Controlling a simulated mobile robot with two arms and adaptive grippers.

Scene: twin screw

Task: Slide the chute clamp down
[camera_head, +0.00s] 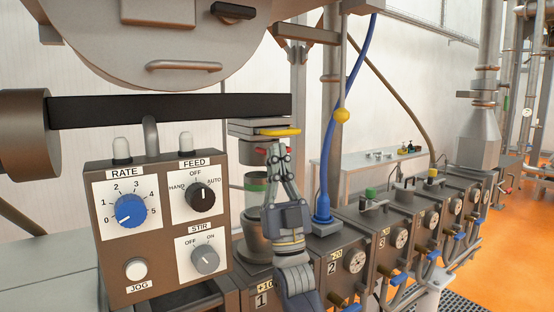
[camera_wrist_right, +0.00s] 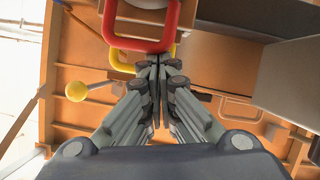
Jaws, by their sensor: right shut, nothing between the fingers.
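Below the dark beam hangs a flat plate assembly with a yellow handle (camera_head: 284,132). A red handle (camera_head: 262,150) sits just under it. I cannot tell for certain which part is the chute clamp. A clear cylinder with a green band (camera_head: 254,184) stands below, above a grey cup (camera_head: 254,236). My right gripper (camera_head: 277,149) points up with its fingers shut and empty, beside the red handle. In the wrist view the shut fingertips (camera_wrist_right: 156,62) are close to the red loop (camera_wrist_right: 172,38), with the yellow loop (camera_wrist_right: 120,58) behind it. I cannot tell whether they touch. My left gripper is out of view.
A control box (camera_head: 157,226) with knobs stands at left front. A yellow ball (camera_head: 341,115) on a rod and a blue hose (camera_head: 325,165) are right of my gripper. A row of barrel zones with gauges (camera_head: 357,261) runs right. The dark beam (camera_head: 170,108) hangs overhead.

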